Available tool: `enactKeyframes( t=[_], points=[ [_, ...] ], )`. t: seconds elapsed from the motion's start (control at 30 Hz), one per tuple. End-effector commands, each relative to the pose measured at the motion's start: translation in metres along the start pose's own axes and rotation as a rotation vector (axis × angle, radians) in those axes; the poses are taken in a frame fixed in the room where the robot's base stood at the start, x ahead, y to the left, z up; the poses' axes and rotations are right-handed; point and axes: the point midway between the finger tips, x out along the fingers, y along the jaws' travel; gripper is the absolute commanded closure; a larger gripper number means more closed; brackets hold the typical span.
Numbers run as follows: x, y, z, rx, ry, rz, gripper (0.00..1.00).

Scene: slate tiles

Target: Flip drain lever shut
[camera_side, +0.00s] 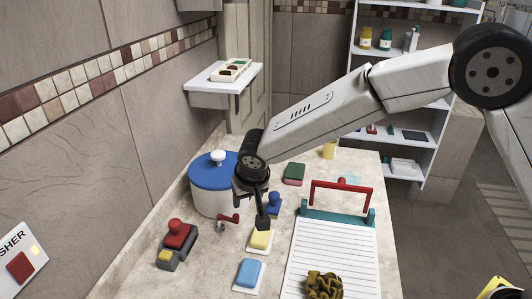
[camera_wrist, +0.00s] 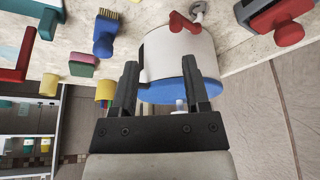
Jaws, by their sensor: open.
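A white drum (camera_side: 209,194) with a blue lid (camera_side: 212,171) and white knob stands against the wall. A tap with a red lever (camera_side: 229,218) sticks out low on its front. In the wrist view the drum (camera_wrist: 180,55) is upside down, with the red lever (camera_wrist: 184,22) beside a metal spout (camera_wrist: 198,8). My gripper (camera_side: 263,222) points down in front of the drum, right of the lever in the side view. In the wrist view my gripper (camera_wrist: 160,72) has its fingers apart with nothing held between them. The lever is beyond the fingertips, apart from them.
A red-and-grey device (camera_side: 177,246) stands left of the tap. A yellow sponge (camera_side: 261,239), a blue sponge (camera_side: 249,273) and a blue-handled brush (camera_side: 274,204) lie near my gripper. A white ribbed board (camera_side: 333,250) with a red handle lies right. A wall shelf (camera_side: 222,84) hangs above the drum.

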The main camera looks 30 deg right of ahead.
Motion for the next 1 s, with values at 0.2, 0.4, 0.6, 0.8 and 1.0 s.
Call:
enactKeyframes(
  t=[0.2,0.4,0.6,0.8,1.0],
  points=[
    [0.003,-0.021,-0.003,0.015,0.018,0.0,0.41],
    [0.004,-0.021,-0.003,0.017,0.019,0.0,0.41],
    [0.013,-0.021,-0.004,0.016,0.018,0.0,0.41],
    [0.033,-0.02,-0.004,0.017,0.017,0.002,0.41],
    [0.056,-0.02,-0.004,0.017,0.016,0.001,0.41]
  ],
)
